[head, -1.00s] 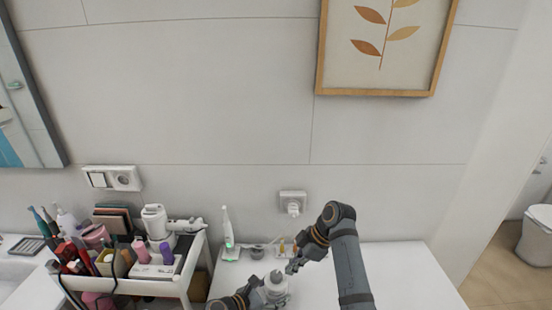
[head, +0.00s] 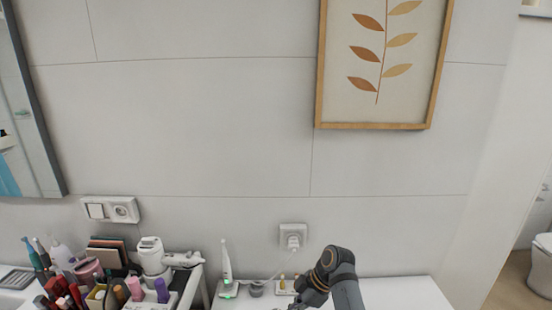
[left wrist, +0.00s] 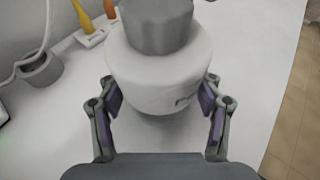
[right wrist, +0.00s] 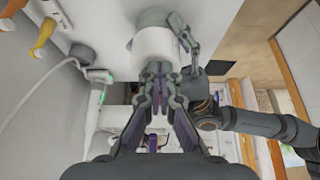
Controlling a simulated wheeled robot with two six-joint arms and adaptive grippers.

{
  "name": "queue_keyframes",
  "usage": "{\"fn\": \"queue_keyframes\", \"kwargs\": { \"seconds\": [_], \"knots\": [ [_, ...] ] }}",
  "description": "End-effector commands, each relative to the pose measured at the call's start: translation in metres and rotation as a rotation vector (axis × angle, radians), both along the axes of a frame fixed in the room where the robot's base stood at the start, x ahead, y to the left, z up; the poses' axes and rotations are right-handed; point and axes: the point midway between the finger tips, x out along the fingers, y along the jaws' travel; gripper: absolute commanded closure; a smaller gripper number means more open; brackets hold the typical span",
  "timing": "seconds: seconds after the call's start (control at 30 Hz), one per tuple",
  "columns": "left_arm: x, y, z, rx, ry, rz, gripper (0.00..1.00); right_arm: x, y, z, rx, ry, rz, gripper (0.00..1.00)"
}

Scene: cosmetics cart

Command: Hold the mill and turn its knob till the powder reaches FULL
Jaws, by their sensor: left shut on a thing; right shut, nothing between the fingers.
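The mill (left wrist: 155,75) is a white round body with a grey knob (left wrist: 157,25) on top, seen in the left wrist view. My left gripper (left wrist: 160,103) is shut on the white body, one finger on each side. A small dark mark shows on the body's side; the powder level cannot be read. In the right wrist view the mill's white body (right wrist: 153,46) stands just beyond my right gripper (right wrist: 157,70), which is shut and empty. Whether its tips touch the mill I cannot tell. In the head view the mill is out of frame.
A cart (head: 190,290) with bottles and a hair dryer (head: 152,255) stands at the left. An electric toothbrush (head: 226,263) and a small grey cup (head: 256,289) stand near the wall. The white counter (head: 400,290) is clear at the right.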

Motion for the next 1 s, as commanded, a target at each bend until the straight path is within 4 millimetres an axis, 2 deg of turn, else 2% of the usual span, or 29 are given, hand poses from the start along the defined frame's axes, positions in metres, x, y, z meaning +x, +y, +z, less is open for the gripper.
{"fn": "queue_keyframes", "kwargs": {
  "seconds": [0.57, 1.0],
  "knots": [
    [0.000, 0.000, 0.000, -0.001, 0.000, -0.001, 0.79, 0.002, 0.005, 0.000, 0.002, 0.000, 0.001, 1.00],
    [0.000, -0.001, 0.000, -0.001, 0.000, -0.002, 0.79, 0.011, 0.005, 0.000, 0.003, 0.000, 0.001, 1.00]
  ]
}}
